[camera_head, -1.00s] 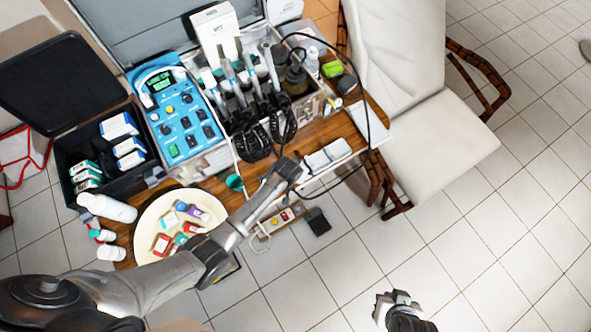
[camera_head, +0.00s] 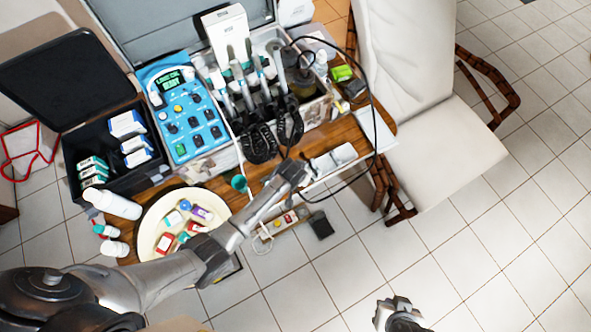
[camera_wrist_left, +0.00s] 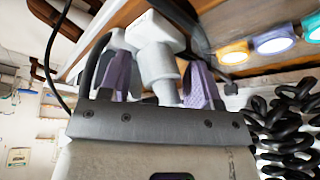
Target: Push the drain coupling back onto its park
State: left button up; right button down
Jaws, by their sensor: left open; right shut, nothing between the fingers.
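In the left wrist view, a white stepped fitting (camera_wrist_left: 158,68), which looks like the drain coupling, stands between the purple-padded fingers of my left gripper (camera_wrist_left: 160,85). The fingers are apart, and I cannot tell whether either touches it. In the head view my left gripper (camera_head: 295,172) is at the front edge of the wooden cart (camera_head: 258,172), below the black coiled hoses. It hides the coupling there, and I cannot make out the park. My right gripper (camera_head: 397,304) is shut and empty, over the tiled floor at the bottom, away from the cart.
A black cable (camera_head: 376,120) loops close to my left gripper, and coiled hoses (camera_wrist_left: 287,130) hang beside it. A blue control unit (camera_head: 186,118), a round tray (camera_head: 160,245) of small bottles and a white chair (camera_head: 440,155) stand around. Floor at the lower right is clear.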

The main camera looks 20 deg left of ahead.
pick_arm(q)
jog(key=shift+s+d+r+p, duration=0.25)
jog(key=shift+d+r, duration=0.1)
jog(key=shift+r, duration=0.15)
jog(key=shift+s+d+r+p, duration=0.15)
jog(key=shift+s+d+r, duration=0.15)
jog(key=shift+r, duration=0.15)
jog(key=a+p+v, duration=0.1)
jog(key=p+v, duration=0.1)
jog(key=v, duration=0.9)
jog(key=shift+a+r, duration=0.2)
jog(key=shift+r, duration=0.1)
pick_arm(e)
jog(key=shift+d+r, duration=0.1)
jog(key=shift+r, duration=1.65)
pick_arm(q)
jog(key=shift+w, duration=0.1)
pick_arm(e)
jog(key=shift+d, duration=0.1)
